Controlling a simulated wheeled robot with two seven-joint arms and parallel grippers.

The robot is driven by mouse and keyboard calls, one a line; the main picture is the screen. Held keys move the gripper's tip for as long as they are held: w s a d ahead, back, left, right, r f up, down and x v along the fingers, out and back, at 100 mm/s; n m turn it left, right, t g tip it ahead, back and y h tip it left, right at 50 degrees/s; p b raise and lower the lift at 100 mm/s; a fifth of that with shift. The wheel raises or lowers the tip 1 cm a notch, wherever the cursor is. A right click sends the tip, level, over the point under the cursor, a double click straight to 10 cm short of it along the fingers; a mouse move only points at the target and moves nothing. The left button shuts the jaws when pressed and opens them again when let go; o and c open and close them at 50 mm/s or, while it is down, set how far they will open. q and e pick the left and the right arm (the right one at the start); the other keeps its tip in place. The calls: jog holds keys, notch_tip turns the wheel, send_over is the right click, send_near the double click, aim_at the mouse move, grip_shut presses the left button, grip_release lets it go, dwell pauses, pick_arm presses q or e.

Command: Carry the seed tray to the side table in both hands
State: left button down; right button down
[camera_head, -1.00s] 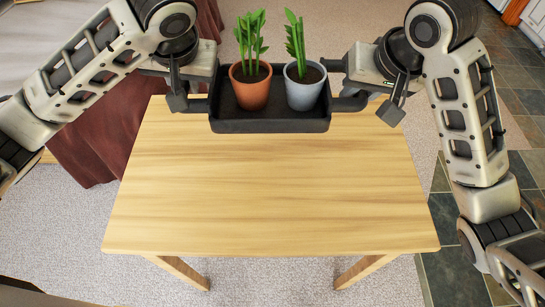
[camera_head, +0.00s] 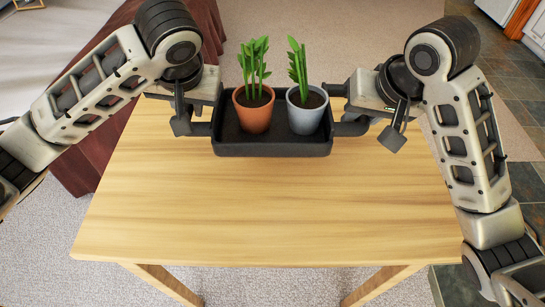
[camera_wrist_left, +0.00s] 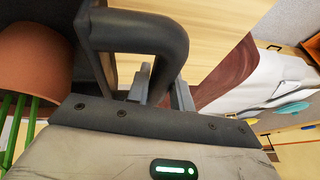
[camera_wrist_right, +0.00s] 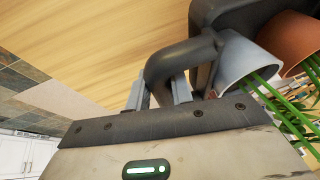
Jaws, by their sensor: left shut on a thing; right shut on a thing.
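The dark seed tray (camera_head: 272,149) is level near the far edge of the wooden table (camera_head: 265,215) in the head view. It holds a terracotta pot (camera_head: 254,116) and a grey-blue pot (camera_head: 305,116), both upright with green plants. My left gripper (camera_head: 196,127) is shut on the tray's left handle, which also shows in the left wrist view (camera_wrist_left: 150,30). My right gripper (camera_head: 358,123) is shut on the right handle, seen in the right wrist view (camera_wrist_right: 172,62). Whether the tray touches the tabletop is hard to tell.
The tabletop in front of the tray is bare. A dark red cloth-covered piece (camera_head: 85,160) stands left of the table. Pale carpet (camera_head: 50,240) surrounds the table, with slate tiles (camera_head: 525,185) at right.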

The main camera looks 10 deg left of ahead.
pick_arm(q)
jog(key=shift+f, duration=0.1)
pick_arm(e)
jog(key=shift+d+f, duration=0.1)
